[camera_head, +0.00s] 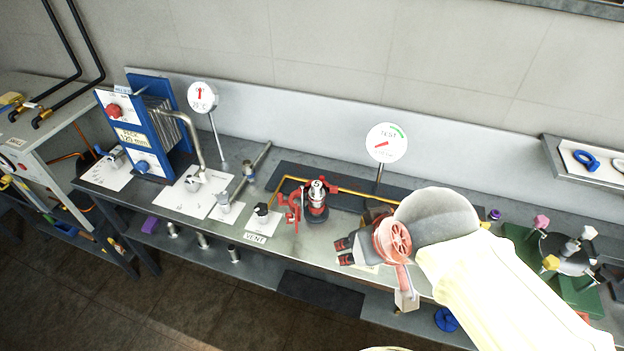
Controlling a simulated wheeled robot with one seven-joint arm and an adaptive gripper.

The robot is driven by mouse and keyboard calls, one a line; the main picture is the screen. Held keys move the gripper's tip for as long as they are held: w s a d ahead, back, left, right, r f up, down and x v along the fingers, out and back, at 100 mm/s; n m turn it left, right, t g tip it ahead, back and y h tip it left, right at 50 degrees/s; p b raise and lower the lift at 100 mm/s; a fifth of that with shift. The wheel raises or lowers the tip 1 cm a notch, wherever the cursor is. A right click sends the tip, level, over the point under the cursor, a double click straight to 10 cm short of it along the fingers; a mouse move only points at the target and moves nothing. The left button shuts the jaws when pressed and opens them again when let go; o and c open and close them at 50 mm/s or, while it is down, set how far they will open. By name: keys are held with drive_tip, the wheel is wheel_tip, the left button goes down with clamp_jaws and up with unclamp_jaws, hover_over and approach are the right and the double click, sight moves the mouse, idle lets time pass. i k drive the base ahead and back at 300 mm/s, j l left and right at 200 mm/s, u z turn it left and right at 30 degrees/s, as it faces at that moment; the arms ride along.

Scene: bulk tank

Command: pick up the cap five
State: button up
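At the right, a pink knob (541,222), a white knob (589,232) and a yellow knob (550,262) surround a dark round fixture (567,254). My cream arm reaches in from the lower right.
A red and metal valve (317,200) stands mid-bench with a yellow pipe. A TEST gauge (386,143) rises behind my arm. A blue plate unit (150,125) and a round dial (202,95) stand at the left. A tray (590,163) holds a blue ring.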

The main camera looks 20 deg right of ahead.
sight(317, 192)
drive_tip(key=j+z, duration=0.35)
drive_tip(key=j, duration=0.6)
drive_tip(key=j+z, duration=0.3)
drive_tip(key=j, duration=0.65)
drive_tip(key=k, duration=0.05)
